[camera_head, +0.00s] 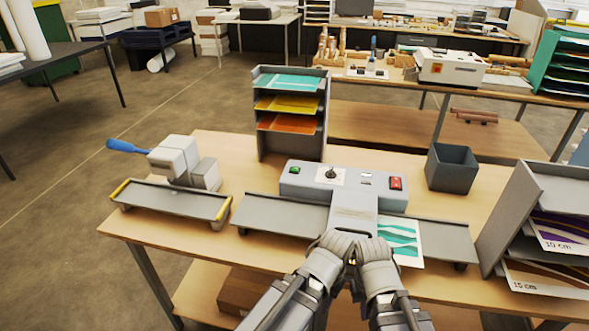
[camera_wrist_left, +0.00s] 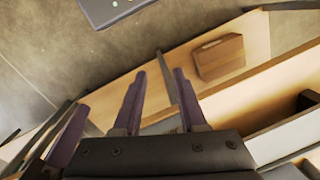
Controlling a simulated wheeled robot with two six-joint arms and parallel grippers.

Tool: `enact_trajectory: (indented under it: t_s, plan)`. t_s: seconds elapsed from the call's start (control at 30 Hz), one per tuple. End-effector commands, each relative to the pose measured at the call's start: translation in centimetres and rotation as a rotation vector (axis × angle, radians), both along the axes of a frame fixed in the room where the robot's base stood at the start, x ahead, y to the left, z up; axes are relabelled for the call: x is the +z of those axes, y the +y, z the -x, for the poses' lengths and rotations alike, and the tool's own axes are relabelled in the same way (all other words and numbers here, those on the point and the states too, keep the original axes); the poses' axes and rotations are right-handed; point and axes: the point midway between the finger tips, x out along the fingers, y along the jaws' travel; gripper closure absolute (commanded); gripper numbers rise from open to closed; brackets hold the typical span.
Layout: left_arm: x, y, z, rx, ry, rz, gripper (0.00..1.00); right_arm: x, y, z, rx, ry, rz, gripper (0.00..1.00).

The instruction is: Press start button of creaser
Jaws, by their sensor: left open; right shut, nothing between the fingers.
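The creaser is a grey machine (camera_head: 262,211) in the middle of the table, with a tray on each side. Its top panel has a green button (camera_head: 294,170) at the left, a black dial (camera_head: 331,174) and a red button (camera_head: 396,183) at the right. Both buttons are uncovered. My right gripper (camera_head: 370,246) is shut and empty, at the machine's near end, below the panel in the picture. A sheet with teal waves (camera_head: 403,238) lies on the right tray. My left gripper (camera_wrist_left: 158,92) is open and empty in the left wrist view.
A sorter with coloured sheets (camera_head: 291,156) stands behind the machine. A device with a blue handle (camera_head: 174,161) is at left, a dark open bin (camera_head: 452,168) at right, and a paper rack (camera_head: 530,215) beyond it. A cardboard box (camera_wrist_left: 220,57) lies on the lower shelf.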

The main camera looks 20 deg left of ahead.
Motion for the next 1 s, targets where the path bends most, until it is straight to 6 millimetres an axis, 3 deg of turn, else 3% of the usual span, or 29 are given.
enact_trajectory:
  t_s: [0.07, 0.33, 1.0]
  plan:
    - [0.0, 0.0, 0.0, 0.0, 0.0, 0.0, 0.69, 0.0, 0.0, 0.0, 0.0, 0.0, 0.0, 1.0]
    - [0.0, 0.0, 0.0, 0.0, 0.0, 0.0, 0.99, 0.0, 0.0, 0.0, 0.0, 0.0, 0.0, 1.0]
    - [0.0, 0.0, 0.0, 0.0, 0.0, 0.0, 1.0, 0.0, 0.0, 0.0, 0.0, 0.0, 0.0, 1.0]
